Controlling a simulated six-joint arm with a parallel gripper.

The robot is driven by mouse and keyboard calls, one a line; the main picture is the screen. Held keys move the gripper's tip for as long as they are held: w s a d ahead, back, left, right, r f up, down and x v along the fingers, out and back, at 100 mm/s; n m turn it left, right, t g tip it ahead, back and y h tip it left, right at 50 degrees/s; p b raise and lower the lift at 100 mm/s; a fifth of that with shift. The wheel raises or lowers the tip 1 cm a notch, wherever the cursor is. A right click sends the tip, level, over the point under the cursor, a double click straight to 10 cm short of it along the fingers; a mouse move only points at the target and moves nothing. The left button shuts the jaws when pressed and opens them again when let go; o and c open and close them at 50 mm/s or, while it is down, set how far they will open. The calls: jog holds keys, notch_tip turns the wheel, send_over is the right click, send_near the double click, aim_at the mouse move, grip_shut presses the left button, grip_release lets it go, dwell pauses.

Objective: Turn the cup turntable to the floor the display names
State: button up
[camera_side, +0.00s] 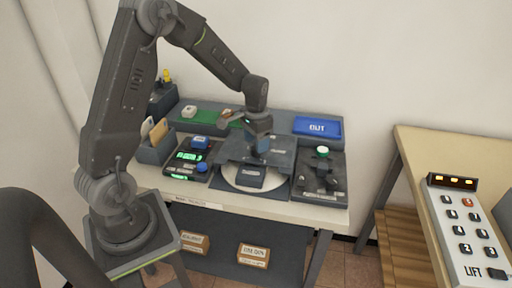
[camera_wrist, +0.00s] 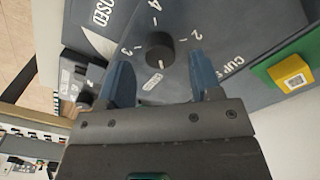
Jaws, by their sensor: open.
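The cup turntable's dark round knob (camera_wrist: 160,46) shows in the wrist view on a dark grey panel, ringed by the white numbers 1 to 4 and a "CUPS" label. I cannot tell which number it points to. My gripper (camera_wrist: 163,82) is open, its two blue fingers apart on either side of and just short of the knob in the picture. In the side view my gripper (camera_side: 261,143) hangs low over the panel (camera_side: 236,147) and hides the knob. Green-lit displays (camera_side: 189,156) stand to its left; their text is too small to read.
A white disc (camera_side: 229,177) with a dark block lies in front of the panel. A lever unit (camera_side: 320,176) stands right, a blue "OUT" tray (camera_side: 318,127) behind. A green pad with a yellow-topped block (camera_wrist: 292,78) is near my gripper. A lift keypad (camera_side: 466,235) is far right.

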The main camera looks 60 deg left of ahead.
aim_at(256, 157)
jog(key=shift+f, duration=1.4)
grip_shut()
